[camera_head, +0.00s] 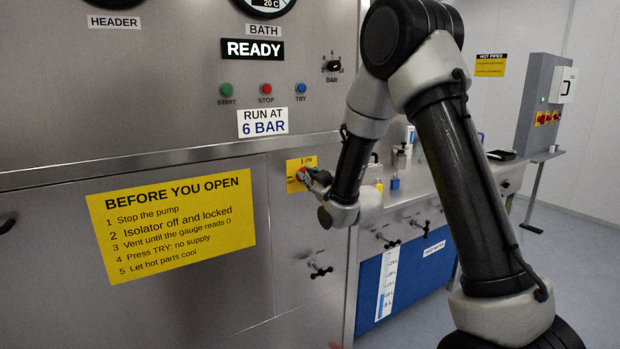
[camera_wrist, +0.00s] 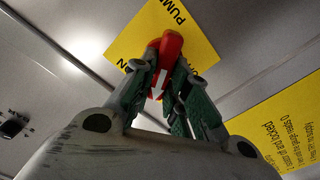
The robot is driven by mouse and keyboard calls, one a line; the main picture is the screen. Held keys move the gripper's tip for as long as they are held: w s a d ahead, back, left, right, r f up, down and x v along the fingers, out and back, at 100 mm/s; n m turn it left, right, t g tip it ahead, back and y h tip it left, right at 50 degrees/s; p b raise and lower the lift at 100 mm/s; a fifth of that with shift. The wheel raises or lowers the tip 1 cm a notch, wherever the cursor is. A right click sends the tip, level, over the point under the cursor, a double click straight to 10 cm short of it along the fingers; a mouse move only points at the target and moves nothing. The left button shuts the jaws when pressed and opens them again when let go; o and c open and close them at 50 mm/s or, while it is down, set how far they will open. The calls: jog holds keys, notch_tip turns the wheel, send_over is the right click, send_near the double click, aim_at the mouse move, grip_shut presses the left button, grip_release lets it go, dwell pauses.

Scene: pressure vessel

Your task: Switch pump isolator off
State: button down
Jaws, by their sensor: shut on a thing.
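The pump isolator is a red rotary handle (camera_head: 302,174) on a yellow plate (camera_head: 294,162), set in the steel panel right of centre in the head view. "ON" is printed at the plate's top. In the wrist view, the red handle (camera_wrist: 171,46) stands out in front of the yellow plate (camera_wrist: 198,32), with part of the word "PUMP" showing. My gripper (camera_wrist: 163,82) is shut on the handle, one green-padded finger on each side. In the head view, my gripper (camera_head: 311,179) covers much of the handle, and I cannot tell which position it points to.
A yellow instruction sign (camera_head: 172,226) is on the panel to the left. START, STOP and TRY buttons (camera_head: 265,90) sit above. A small valve handle (camera_head: 320,270) juts out below.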

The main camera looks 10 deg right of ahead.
jog(key=n, duration=0.8)
jog(key=f+n, duration=0.1)
jog(key=n, duration=0.2)
jog(key=shift+s+a+n, duration=0.1)
jog(key=shift+a+n, duration=0.15)
jog(key=shift+n, duration=0.15)
dwell(0.3)
jog(key=c, duration=1.4)
grip_release()
jog(key=v, duration=0.7)
jog(key=shift+s+d, duration=0.1)
jog(key=shift+s, duration=0.1)
